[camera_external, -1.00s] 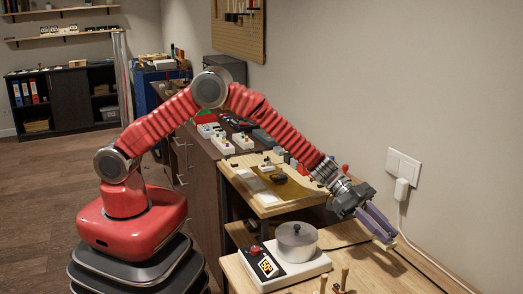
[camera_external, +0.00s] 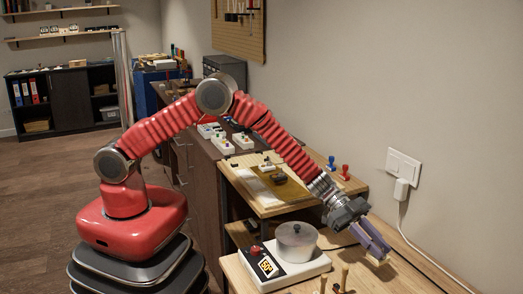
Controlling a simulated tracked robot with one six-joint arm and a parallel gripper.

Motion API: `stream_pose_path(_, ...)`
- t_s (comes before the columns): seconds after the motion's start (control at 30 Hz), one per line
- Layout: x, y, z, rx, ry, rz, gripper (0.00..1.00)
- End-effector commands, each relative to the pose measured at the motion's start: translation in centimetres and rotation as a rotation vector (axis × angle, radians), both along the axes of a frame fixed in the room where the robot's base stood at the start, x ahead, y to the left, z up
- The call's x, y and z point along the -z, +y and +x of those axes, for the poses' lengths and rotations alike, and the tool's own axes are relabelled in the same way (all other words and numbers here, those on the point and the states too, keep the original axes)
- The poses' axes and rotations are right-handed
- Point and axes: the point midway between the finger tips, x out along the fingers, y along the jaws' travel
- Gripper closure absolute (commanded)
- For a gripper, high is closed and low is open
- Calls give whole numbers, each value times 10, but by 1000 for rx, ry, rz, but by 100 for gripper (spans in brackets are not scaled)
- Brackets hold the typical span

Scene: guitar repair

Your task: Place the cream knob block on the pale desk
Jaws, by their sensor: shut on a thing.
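My gripper (camera_external: 381,256) is at the lower right, its purple fingers pointing down and to the right. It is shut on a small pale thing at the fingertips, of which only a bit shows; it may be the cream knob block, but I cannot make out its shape. The fingertips are over the right part of the pale wooden desk (camera_external: 232,267) in the foreground. I cannot tell how far above the surface the held thing is.
A white heater unit (camera_external: 290,274) with a lidded pot (camera_external: 297,240) stands on the desk left of my gripper. Wooden pegs (camera_external: 344,278) stand at the front edge. A white plug (camera_external: 401,189) and cable are on the right wall. A raised wooden table (camera_external: 240,180) is behind.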

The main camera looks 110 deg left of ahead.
Motion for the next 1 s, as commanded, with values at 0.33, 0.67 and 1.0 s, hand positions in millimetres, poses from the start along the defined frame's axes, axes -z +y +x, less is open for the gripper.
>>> stream_pose_path(0.33,28,0,1,0,-2,0,100)
stream_pose_path(0.67,39,0,0,0,1,0,100)
stream_pose_path(1.0,66,0,0,0,-2,1,100)
